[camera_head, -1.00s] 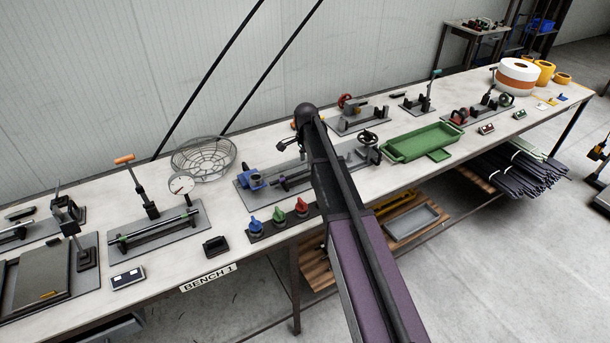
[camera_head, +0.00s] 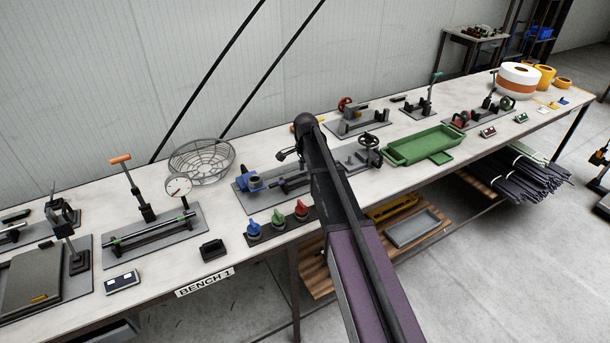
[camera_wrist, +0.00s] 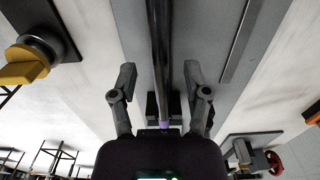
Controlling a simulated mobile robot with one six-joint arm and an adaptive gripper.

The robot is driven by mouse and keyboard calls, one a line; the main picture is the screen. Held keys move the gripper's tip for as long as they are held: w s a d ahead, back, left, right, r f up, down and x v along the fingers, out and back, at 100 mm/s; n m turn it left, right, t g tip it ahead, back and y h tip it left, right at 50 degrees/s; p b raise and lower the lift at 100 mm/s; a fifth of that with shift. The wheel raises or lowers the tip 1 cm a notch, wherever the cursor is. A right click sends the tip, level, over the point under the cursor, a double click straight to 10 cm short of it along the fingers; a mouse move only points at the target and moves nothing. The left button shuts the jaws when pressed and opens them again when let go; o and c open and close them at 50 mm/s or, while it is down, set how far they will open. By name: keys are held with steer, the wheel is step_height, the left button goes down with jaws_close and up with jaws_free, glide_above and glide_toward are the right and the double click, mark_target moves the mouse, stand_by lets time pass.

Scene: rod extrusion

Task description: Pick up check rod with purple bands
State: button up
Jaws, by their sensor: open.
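In the wrist view, a long dark rod (camera_wrist: 160,60) runs down the middle of the picture over a grey plate (camera_wrist: 200,30). A purple band (camera_wrist: 164,127) shows near its lower end, close to the gripper body. My gripper (camera_wrist: 158,82) is open, with one finger on each side of the rod and a gap on both sides. Whether the fingertips are level with the rod in height I cannot tell. In the head view, my arm hides the gripper and the band. A dark bar (camera_head: 292,183), possibly this rod, shows beside a blue clamp (camera_head: 249,182).
Three coloured knobs (camera_head: 278,217) stand in front of the fixture. A handwheel (camera_head: 368,143) and a green tray (camera_head: 425,145) are to the right, and a wire basket (camera_head: 202,161) is to the left. A yellow knob (camera_wrist: 25,65) and a red-wheeled fixture (camera_wrist: 268,161) show in the wrist view.

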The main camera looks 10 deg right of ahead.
jaws_close()
steer(key=shift+r, duration=0.15)
stand_by(0.4)
step_height(320, 180, up, 4)
steer(key=p, duration=0.4)
steer(key=shift+f, duration=0.2)
steer(key=s+r+p, duration=0.1)
steer(key=s, duration=1.5)
steer(key=shift+d, duration=0.35)
steer(key=shift+f, duration=0.1)
